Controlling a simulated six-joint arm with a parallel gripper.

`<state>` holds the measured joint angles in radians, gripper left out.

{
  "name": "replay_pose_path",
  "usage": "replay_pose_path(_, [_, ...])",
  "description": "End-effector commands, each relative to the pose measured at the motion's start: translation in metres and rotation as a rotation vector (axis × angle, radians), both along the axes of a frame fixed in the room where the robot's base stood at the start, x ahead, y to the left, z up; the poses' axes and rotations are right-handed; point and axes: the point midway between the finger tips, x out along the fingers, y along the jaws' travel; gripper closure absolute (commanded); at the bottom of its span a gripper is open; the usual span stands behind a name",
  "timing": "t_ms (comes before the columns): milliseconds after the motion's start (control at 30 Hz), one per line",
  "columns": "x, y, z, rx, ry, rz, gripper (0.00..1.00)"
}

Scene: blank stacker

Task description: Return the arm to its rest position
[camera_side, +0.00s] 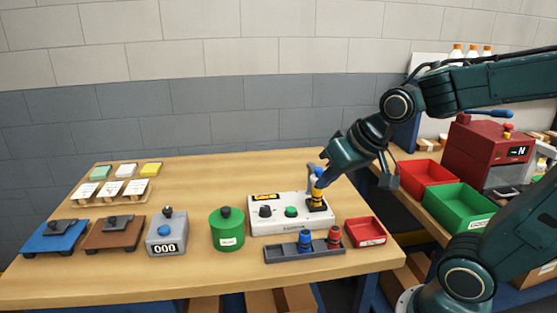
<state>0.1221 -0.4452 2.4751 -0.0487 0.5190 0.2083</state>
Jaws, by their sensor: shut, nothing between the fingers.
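My gripper (316,176) hangs at the right part of the table, at the end of my dark green arm that reaches in from the right. It is shut, with nothing seen held between its fingers. It is just above a yellow and black piece (317,196) on the right end of a white control box (280,226). Whether its fingertips touch that piece cannot be told. The box also bears a black knob (265,211) and a green button (291,212).
A grey rack (290,254) with blue and red pieces stands in front of the box, beside a small red tray (366,232). A green canister (227,230) and a grey counter (167,238) stand left. Red (428,187) and green bins (480,217) stand right. Air above the table is free.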

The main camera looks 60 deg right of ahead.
Motion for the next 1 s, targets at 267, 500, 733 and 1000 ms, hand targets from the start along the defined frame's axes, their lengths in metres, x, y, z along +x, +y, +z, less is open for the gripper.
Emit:
replay_pose_path(267, [-0.062,0.017,0.017,-0.088,0.064,0.173,1.00])
replay_pose_path(500, [-0.091,0.022,0.019,-0.122,0.099,0.250,1.00])
replay_pose_path(733, [-0.095,0.022,0.019,-0.126,0.106,0.259,1.00])
replay_pose_path(1000, [-0.094,0.022,0.019,-0.126,0.105,0.258,1.00])
